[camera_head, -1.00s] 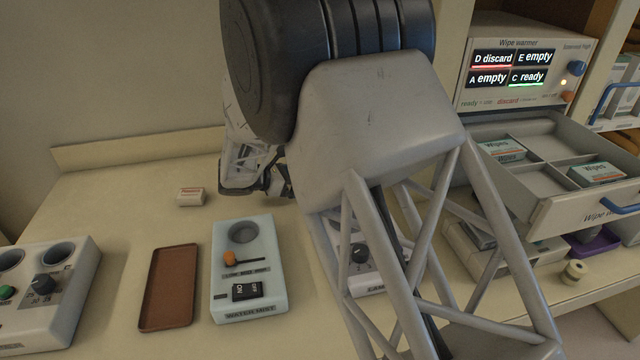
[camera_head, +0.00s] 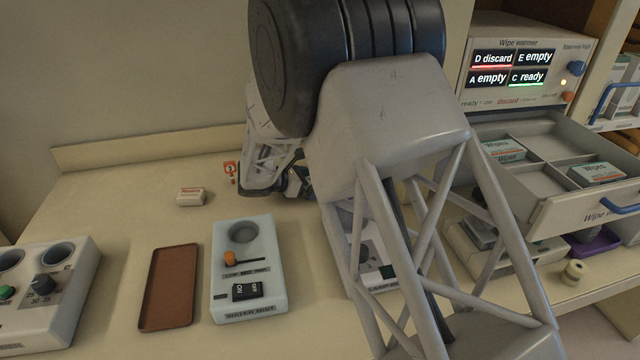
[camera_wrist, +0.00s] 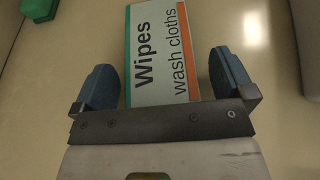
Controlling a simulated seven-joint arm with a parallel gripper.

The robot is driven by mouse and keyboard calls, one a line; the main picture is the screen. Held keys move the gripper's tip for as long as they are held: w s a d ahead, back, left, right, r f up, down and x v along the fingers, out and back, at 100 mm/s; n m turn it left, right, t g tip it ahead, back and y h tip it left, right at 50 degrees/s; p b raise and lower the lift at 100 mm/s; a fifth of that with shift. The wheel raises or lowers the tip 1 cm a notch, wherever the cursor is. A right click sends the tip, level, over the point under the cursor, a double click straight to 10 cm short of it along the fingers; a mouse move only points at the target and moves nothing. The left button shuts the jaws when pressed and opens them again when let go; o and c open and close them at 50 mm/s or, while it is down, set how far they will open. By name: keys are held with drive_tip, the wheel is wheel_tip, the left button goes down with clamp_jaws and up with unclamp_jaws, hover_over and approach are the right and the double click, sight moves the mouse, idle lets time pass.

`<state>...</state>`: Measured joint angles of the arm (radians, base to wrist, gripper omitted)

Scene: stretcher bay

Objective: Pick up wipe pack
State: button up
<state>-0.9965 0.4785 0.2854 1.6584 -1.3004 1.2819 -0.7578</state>
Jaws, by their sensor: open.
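A white wipe pack (camera_wrist: 160,55) with a green strip on one side and an orange strip on the other shows in the wrist view, marked "Wipes wash cloths". My gripper (camera_wrist: 164,80) is open, with one blue finger on each side of the pack and a visible gap on both sides. In the head view my gripper (camera_head: 290,185) is low near the back of the counter, and my arm hides the pack. Two other wipe packs lie in the warmer drawer, one at the back left (camera_head: 503,150) and one at the right (camera_head: 597,173).
The wipe warmer (camera_head: 520,70) shows D discard, E empty, A empty, C ready. Its divided drawer (camera_head: 585,212) is pulled out. A small white box (camera_head: 190,197), an orange-red item (camera_head: 231,169), a brown tray (camera_head: 168,288) and a device (camera_head: 248,270) are on the counter.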

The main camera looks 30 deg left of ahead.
idle(0.3)
drive_tip(key=c, duration=1)
drive_tip(key=shift+r, duration=0.1)
drive_tip(key=shift+r, duration=4.95)
